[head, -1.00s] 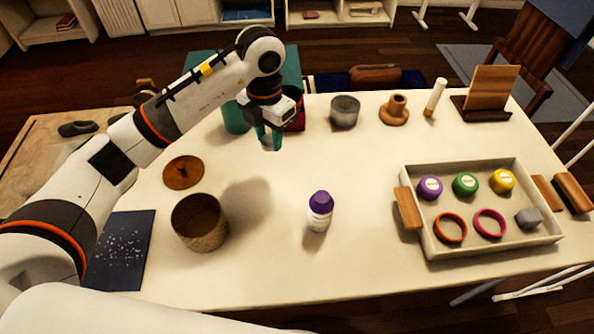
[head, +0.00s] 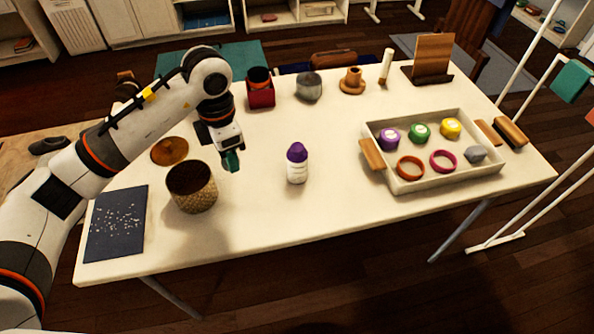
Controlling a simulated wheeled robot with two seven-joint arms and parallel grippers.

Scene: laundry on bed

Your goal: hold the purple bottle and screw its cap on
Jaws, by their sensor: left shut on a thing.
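The bottle (head: 297,170) stands upright on the pale table, near the middle. It has a white lower body with a label and a purple top (head: 297,151); I cannot tell whether that top is a separate cap. My left gripper (head: 232,163) is to the left of the bottle, above the table and clear of the bottle. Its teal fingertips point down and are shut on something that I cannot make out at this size. My right gripper is not in view.
A woven pot (head: 191,192) stands left of the bottle, with a brown lid (head: 169,151) behind it. A dark speckled mat (head: 115,225) lies at front left. A tray (head: 425,181) with colored round items and rings is at right. The table around the bottle is clear.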

